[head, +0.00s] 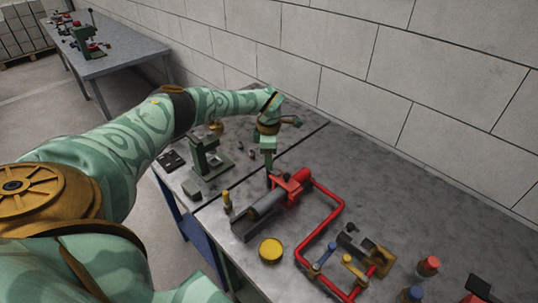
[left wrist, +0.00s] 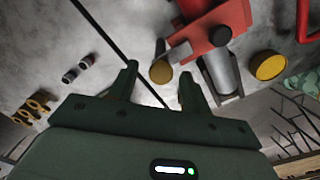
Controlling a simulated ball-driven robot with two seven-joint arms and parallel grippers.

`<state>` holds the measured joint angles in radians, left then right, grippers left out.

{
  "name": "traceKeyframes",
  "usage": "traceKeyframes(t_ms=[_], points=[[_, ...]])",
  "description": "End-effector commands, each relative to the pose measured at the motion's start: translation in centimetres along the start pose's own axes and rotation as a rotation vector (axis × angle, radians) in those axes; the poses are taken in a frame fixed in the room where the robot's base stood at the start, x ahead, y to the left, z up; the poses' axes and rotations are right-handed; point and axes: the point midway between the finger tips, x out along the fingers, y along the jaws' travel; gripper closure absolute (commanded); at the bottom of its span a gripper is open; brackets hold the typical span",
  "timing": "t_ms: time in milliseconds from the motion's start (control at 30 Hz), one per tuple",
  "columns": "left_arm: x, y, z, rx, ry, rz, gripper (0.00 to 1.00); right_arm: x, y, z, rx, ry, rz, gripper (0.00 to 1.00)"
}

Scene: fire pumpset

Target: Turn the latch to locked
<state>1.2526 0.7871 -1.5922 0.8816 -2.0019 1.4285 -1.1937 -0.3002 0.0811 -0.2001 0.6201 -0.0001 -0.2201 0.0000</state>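A pump assembly with a red body (head: 294,183) and a grey cylinder (head: 267,204) lies on the grey table. The red body (left wrist: 212,32) and cylinder (left wrist: 218,75) also show in the left wrist view. I cannot tell which part is the latch or how it is turned. My left gripper (head: 268,184) points down beside the red body, on its left. In the left wrist view my left gripper (left wrist: 158,72) has its fingers apart, with a round brass-coloured end (left wrist: 161,72) showing between them. Contact cannot be judged. My right gripper is out of view.
A red pipe loop (head: 335,215) and a yellow disc (head: 271,249) lie in front. A green stand (head: 205,160) is at the left, near an upright brass-topped piece (head: 227,201). Small bottles (head: 428,266) stand at the right. The table's back right is clear, before a block wall.

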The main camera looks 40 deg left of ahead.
Motion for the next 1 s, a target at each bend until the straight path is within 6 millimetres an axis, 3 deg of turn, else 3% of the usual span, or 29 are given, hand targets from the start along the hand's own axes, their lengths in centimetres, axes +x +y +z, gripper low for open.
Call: traceKeyframes(t_ms=[167,267,700,833,1000], points=[[-0.4,0.0,0.0,0.0,0.0,0.0,0.52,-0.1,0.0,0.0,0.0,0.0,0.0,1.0],[-1.8,0.0,0.1,0.001,-0.002,0.001,0.52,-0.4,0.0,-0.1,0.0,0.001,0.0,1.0],[-13.0,0.1,0.0,0.001,-0.002,0.002,0.52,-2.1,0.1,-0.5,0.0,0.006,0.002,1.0],[-15.1,0.1,0.0,0.0,-0.001,0.002,0.52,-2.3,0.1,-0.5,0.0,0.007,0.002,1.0],[-16.2,0.1,0.0,0.0,0.0,0.001,0.52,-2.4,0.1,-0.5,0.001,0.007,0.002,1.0]])
